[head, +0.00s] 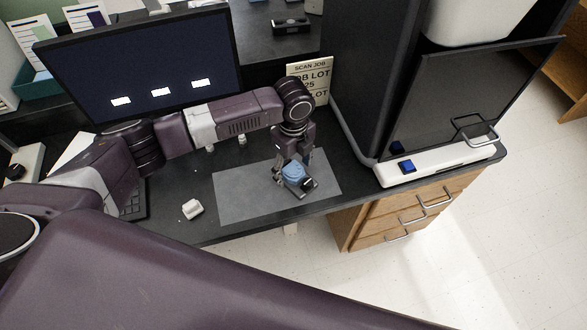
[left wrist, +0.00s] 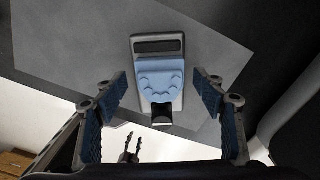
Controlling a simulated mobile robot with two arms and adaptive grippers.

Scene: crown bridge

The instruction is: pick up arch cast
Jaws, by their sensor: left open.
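The arch cast (head: 293,172) is a light blue block with a raised curved row of teeth. It sits on a grey flat plate with a dark slot, on the grey mat. In the left wrist view the cast (left wrist: 158,75) is upright in the picture's centre. My left gripper (head: 293,163) is over the cast, pointing down. In the left wrist view its blue-padded fingers (left wrist: 161,86) are wide open, one on each side of the cast, with gaps between. The fingers partly hide the cast in the head view.
The grey mat (head: 237,194) lies near the desk's front edge. A small white block (head: 192,209) lies left of it. A monitor (head: 140,65) and a sign (head: 318,82) stand behind. A dark machine with a white base (head: 437,165) stands to the right.

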